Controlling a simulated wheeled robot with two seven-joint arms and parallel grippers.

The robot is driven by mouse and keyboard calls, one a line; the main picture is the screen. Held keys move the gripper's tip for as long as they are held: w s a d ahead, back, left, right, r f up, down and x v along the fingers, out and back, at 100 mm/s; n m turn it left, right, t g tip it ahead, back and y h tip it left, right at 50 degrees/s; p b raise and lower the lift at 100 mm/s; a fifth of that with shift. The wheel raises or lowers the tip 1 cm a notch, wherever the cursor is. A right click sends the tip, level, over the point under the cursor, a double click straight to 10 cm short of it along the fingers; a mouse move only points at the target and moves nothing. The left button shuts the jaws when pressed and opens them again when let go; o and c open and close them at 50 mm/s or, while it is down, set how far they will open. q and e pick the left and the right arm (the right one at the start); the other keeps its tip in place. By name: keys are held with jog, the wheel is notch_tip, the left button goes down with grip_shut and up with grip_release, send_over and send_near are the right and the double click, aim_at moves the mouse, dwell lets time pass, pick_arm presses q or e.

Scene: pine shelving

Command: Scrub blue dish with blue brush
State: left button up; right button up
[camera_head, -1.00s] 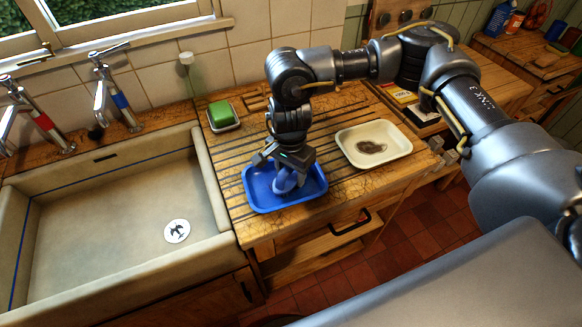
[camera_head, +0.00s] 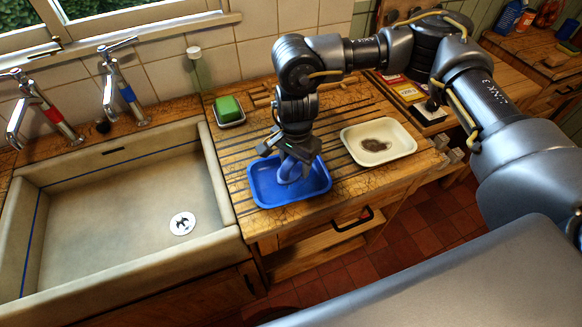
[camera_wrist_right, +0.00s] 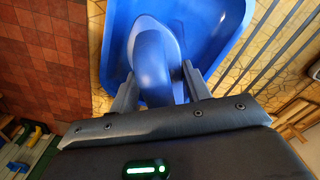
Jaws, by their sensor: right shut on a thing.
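The blue dish (camera_head: 262,196) stands on the wooden draining board to the right of the sink. The blue brush (camera_head: 290,174) is inside the dish, held from above by my right gripper (camera_head: 290,158). In the right wrist view, the brush (camera_wrist_right: 155,65) sits between the two fingers of the right gripper (camera_wrist_right: 158,88), over the floor of the dish (camera_wrist_right: 212,25). Whether the bristles touch the dish is hidden. My left gripper is in neither view.
A cream dish (camera_head: 410,148) with a brown stain stands just right of the blue dish. A green sponge or soap (camera_head: 228,109) lies in a small tray behind. The deep sink (camera_head: 110,220) on the left is empty, with taps (camera_head: 120,85) behind.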

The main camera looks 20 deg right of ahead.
notch_tip(320, 180, up, 5)
jog(key=p, duration=0.3)
jog(key=shift+s+r, duration=0.1)
jog(key=shift+r, duration=0.4)
